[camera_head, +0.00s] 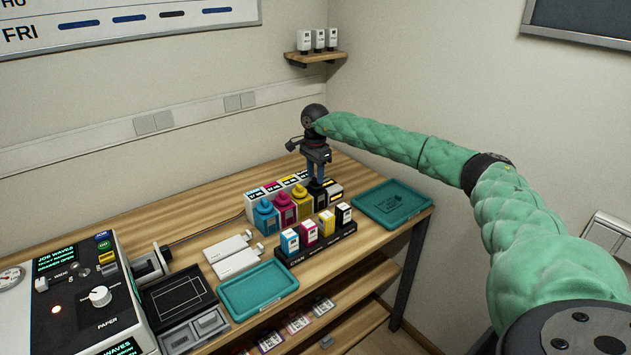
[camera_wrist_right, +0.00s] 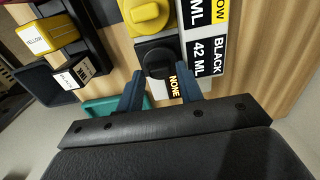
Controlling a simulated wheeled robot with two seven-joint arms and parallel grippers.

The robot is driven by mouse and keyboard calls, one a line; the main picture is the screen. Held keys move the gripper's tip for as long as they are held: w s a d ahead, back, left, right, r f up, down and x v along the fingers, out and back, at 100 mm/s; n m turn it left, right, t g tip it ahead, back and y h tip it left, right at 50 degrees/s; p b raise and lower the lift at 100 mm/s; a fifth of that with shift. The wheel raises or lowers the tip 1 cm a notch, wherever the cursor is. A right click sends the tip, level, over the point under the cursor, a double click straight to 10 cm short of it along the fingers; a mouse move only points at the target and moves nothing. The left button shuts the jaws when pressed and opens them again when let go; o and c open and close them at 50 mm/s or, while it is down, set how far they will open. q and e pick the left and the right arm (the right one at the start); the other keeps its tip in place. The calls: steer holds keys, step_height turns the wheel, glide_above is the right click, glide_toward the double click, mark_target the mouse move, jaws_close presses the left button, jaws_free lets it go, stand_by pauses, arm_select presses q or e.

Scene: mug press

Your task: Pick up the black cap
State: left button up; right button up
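The black cap (camera_wrist_right: 158,61) is a round knob on the black bottle in the right wrist view. In the head view, the black bottle (camera_head: 320,199) stands at the right end of the bottle row, its top partly hidden by my right gripper (camera_head: 316,178). My right gripper points down right above that bottle. In the wrist view its two blue fingers (camera_wrist_right: 159,83) are apart, one on each side of the cap's near edge. I cannot tell whether they touch it. My left gripper is not in view.
A yellow bottle (camera_head: 302,202) stands close beside the black one, with magenta (camera_head: 285,209) and cyan (camera_head: 265,217) further left. Small cartridges stand in a black holder (camera_head: 318,243) in front. Teal trays lie at right (camera_head: 420,211) and front left (camera_head: 285,282).

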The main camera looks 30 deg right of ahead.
steer(key=shift+f, duration=0.6)
steer(key=c, duration=0.7)
steer(key=shift+c, duration=0.2)
steer(key=shift+r, duration=0.1)
